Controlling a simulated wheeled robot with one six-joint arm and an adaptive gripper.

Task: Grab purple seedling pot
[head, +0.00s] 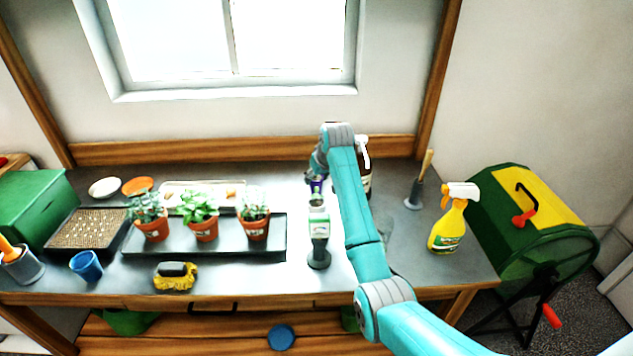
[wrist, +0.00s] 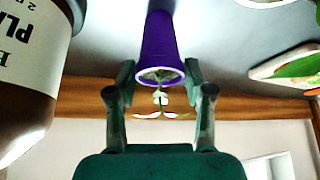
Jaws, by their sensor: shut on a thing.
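The purple seedling pot (wrist: 161,40) shows large in the wrist view, with a small green seedling (wrist: 161,98) at its open rim. My gripper (wrist: 161,76) has one finger on each side of the pot near its rim and is shut on it. In the head view the pot (head: 316,185) is a small purple patch at the back of the bench, below my gripper (head: 316,174) and partly hidden by it. I cannot tell whether the pot's base touches the bench.
A brown bottle (wrist: 28,95) with a white label stands close beside my gripper; in the head view it is behind my arm (head: 364,178). Potted plants on a dark tray (head: 275,245) are left, a yellow spray bottle (head: 449,228) right.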

